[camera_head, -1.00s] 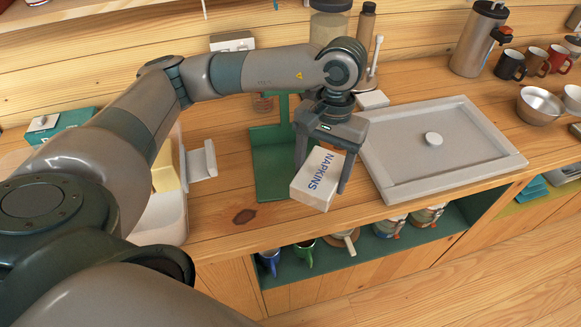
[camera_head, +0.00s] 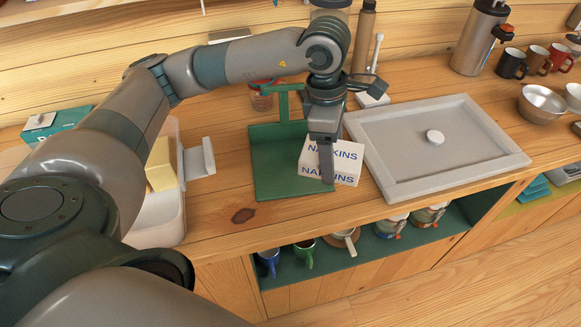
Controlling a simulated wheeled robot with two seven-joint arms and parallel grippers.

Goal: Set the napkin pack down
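The napkin pack (camera_head: 345,167) is a white box with blue "NAPKINS" lettering, level and lengthwise along the counter. It overlaps the front right part of a green holder (camera_head: 272,172) with a flat base and an upright frame; I cannot tell whether its underside touches anything. My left gripper (camera_head: 326,172) points down over the pack. One finger lies against its front face; the other is hidden behind it. The gripper appears shut on the pack. My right gripper is out of view.
A grey tray (camera_head: 385,180) with a round white knob stands close right of the pack. A white bin (camera_head: 168,215) with a yellow block is at left. The wooden counter (camera_head: 222,205) is bare left of the holder. Mugs (camera_head: 304,254) sit on the shelf below.

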